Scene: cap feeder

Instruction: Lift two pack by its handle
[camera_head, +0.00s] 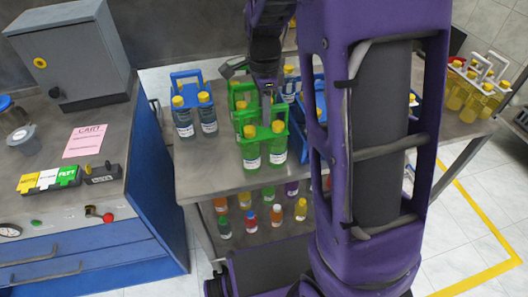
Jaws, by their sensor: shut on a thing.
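A green two pack (264,133) holds two bottles of green liquid with yellow caps, at the front of the grey table (215,180). My gripper (267,92) reaches down from above and is shut on the top of its handle; the fingertips are small and partly hidden. The pack is upright. I cannot tell whether its base touches the table. A blue two pack (192,103) with two dark bottles and yellow caps stands to the left. Another green carrier (240,92) stands just behind the held pack.
Blue carriers with bottles (291,85) stand behind to the right, partly hidden by my arm. Yellow bottles in a pale carrier (478,92) stand at the far right. Several small bottles (250,220) stand on the lower shelf. A blue cabinet (150,190) is at left.

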